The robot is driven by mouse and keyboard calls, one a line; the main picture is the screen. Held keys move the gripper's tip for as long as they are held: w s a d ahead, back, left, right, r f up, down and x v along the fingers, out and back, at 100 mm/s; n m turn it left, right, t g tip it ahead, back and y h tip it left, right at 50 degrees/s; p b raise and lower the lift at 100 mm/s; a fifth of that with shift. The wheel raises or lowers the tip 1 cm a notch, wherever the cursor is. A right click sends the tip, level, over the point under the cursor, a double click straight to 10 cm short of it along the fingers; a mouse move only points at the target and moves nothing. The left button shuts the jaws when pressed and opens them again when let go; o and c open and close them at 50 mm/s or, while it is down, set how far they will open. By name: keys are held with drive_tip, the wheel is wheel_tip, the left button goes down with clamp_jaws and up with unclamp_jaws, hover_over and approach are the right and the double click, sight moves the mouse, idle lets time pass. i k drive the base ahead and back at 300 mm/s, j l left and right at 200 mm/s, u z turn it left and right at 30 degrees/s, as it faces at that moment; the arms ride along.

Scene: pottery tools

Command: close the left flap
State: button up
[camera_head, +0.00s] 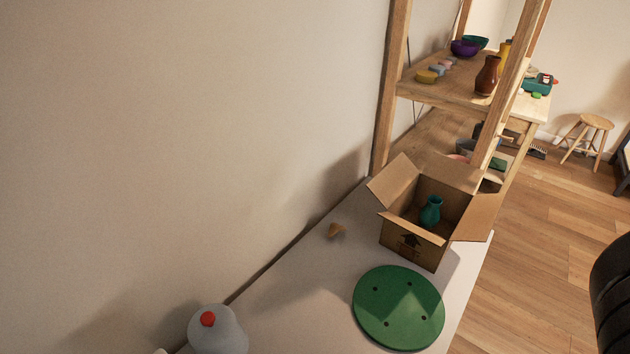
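An open cardboard box (413,245) stands upright on the table, with a dark arrow print on its front face. Its left flap (393,180) is raised and leans outward to the left. Its right flap (474,222) is also open and spread outward to the right. A back flap (446,172) stands up behind the opening. A teal vase (431,212) is inside the box. My gripper's fingers are not visible. A dark, rounded part at the right edge may belong to my arm, well away from the box.
A green round disc (398,308) with dark holes lies in front of the box on the pale table (300,300). A grey bottle with a red cap (217,331) stands at the front left. A wooden shelf (440,93) rises behind the box.

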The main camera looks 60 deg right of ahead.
sight(419, 232)
drive_tip(key=z, duration=1.2)
